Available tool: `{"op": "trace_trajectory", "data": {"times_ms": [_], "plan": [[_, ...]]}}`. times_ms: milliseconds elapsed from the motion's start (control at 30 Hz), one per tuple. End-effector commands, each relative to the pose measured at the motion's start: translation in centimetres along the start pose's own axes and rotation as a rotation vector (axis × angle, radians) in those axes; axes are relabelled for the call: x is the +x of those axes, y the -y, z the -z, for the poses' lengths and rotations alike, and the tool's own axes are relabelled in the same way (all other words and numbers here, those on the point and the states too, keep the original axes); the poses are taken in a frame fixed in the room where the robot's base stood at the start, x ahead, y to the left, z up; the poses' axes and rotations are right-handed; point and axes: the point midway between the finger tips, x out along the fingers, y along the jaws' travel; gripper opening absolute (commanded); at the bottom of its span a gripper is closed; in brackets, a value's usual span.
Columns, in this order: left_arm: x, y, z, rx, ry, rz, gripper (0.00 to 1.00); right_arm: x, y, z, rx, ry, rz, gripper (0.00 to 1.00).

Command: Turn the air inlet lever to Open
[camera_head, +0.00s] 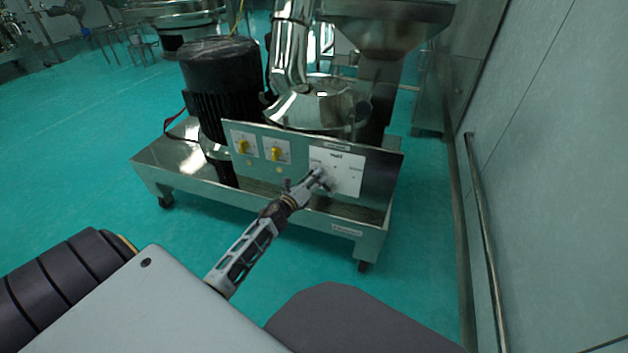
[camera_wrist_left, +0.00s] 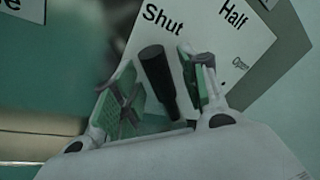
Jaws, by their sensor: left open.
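The air inlet lever (camera_wrist_left: 157,75) is a black handle seen in the left wrist view, with its tip just below the word "Shut". It sits on a white label plate (camera_wrist_left: 205,25) that also reads "Half" and a smaller "Open" to the right. The plate shows on the front panel in the head view (camera_head: 347,178). My left gripper (camera_wrist_left: 165,80) is open, with its green-padded fingers on either side of the lever. I cannot tell if either pad touches it. In the head view my left gripper (camera_head: 318,183) is at the plate and hides the lever. My right gripper is not in view.
The panel (camera_head: 379,178) also carries two yellow knobs (camera_head: 243,146) (camera_head: 276,154) on the left. It stands on a steel wheeled frame (camera_head: 343,224) below a black motor (camera_head: 222,80) and steel pipe (camera_head: 291,45). A wall with a rail (camera_head: 483,215) is at right. The green floor is clear around it.

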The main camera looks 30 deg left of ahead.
Motion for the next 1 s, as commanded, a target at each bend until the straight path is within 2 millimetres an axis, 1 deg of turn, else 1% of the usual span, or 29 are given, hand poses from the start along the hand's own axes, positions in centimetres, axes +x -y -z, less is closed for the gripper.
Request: {"op": "trace_trajectory", "data": {"times_ms": [233,567,1000], "plan": [[0.02,0.02,-0.01,0.0,0.0,0.0,0.43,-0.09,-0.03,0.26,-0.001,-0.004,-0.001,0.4],[0.02,0.02,-0.01,0.0,0.0,0.0,0.01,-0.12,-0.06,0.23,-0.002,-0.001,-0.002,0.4],[0.03,0.15,-0.04,0.012,-0.003,-0.002,0.0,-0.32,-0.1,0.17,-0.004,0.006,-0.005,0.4]]}}
